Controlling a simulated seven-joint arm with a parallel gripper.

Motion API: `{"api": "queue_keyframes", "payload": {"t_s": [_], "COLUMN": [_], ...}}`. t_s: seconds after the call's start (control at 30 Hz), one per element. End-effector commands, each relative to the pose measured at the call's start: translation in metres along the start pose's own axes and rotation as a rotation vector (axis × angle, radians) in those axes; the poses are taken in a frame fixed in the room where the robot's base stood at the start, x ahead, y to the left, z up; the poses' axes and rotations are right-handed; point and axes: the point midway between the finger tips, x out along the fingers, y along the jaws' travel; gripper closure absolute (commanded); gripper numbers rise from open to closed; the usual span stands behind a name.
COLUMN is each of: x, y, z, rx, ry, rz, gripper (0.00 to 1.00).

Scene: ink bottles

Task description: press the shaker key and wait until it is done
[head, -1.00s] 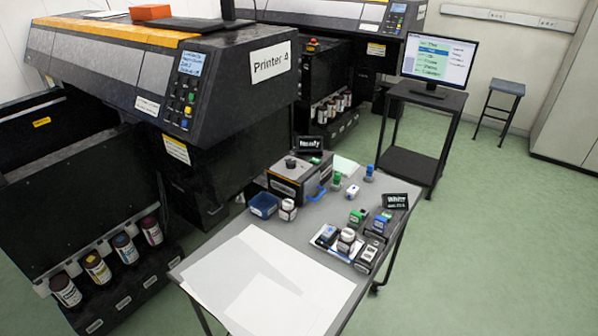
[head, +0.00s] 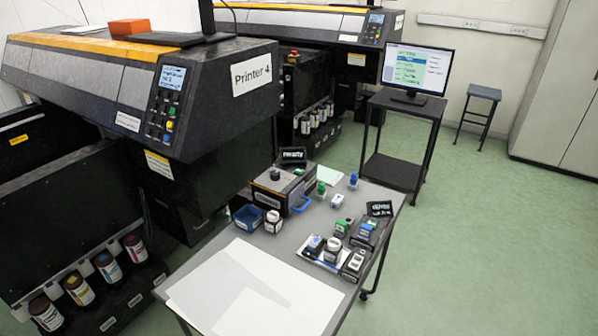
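The shaker (head: 278,187) is a dark box with an orange stripe and a round black knob on top, at the back left of the grey table. A blue handle-like piece (head: 301,205) shows at its right front corner. A small black sign (head: 293,155) behind it seems to read "Ready". I cannot make out which part is the key. A white bottle with a dark cap (head: 273,222) stands in front of the shaker, beside a blue open tray (head: 248,217). My gripper is not in view.
Small bottles and boxes stand at the table's right, near a black sign (head: 379,208). White sheets (head: 240,290) cover the front. Printer 4 (head: 200,100) stands close on the left. A monitor (head: 416,68) stands on a black cart behind. Green floor is free at right.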

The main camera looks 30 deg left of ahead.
Motion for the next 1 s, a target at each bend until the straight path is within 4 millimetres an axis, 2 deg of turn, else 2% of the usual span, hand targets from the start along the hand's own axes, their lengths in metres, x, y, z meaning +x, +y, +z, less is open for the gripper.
{"api": "queue_keyframes", "payload": {"t_s": [0.07, 0.5, 1.0], "x": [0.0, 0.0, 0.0], "y": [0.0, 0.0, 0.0], "z": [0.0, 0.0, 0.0], "rx": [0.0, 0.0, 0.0], "ry": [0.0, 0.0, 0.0], "rz": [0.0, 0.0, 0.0], "gripper": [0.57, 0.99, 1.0]}}
